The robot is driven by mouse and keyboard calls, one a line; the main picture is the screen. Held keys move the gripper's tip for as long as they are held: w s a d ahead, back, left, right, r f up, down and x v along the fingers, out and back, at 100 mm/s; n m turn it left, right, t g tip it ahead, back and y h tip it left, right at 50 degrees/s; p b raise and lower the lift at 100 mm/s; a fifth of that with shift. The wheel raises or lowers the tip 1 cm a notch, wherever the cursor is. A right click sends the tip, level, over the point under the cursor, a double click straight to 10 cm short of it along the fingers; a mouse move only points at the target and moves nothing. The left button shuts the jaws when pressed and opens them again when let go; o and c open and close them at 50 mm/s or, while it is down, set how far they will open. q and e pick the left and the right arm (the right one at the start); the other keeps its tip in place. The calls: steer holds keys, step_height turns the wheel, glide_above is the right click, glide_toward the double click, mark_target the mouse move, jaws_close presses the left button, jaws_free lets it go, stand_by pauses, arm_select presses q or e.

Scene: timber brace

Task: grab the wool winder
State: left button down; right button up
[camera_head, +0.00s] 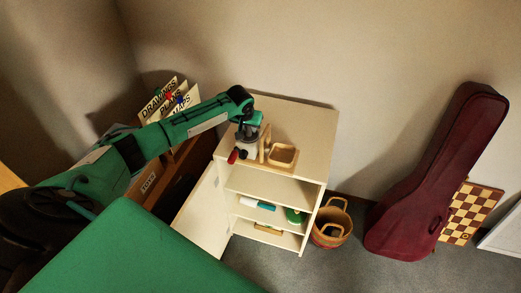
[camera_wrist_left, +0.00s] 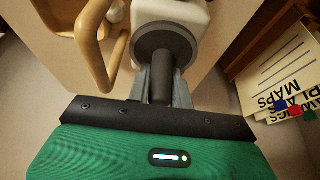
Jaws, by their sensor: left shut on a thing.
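The wool winder (camera_head: 246,146) stands on top of the cream cabinet, with a white body and a red-ended part at its front left. In the left wrist view its white body (camera_wrist_left: 188,18) carries a dark grey disc (camera_wrist_left: 150,42) and a dark post. My left gripper (camera_head: 248,131) reaches down over it from above. In the left wrist view, the fingers of my left gripper (camera_wrist_left: 162,90) are shut on the dark post, one on each side. The gripper hides part of the winder in the head view. My right gripper is not in view.
The cabinet (camera_head: 308,119) has an open door (camera_head: 200,213) and filled shelves. A sign-filled crate (camera_head: 160,168) is at left; a woven basket (camera_head: 331,226) and red instrument case (camera_head: 425,185) are at right.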

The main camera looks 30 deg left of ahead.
arm_select(q)
steer(key=shift+w+r, duration=0.1)
steer(key=shift+w, duration=0.05)
steer(key=shift+r, duration=0.1)
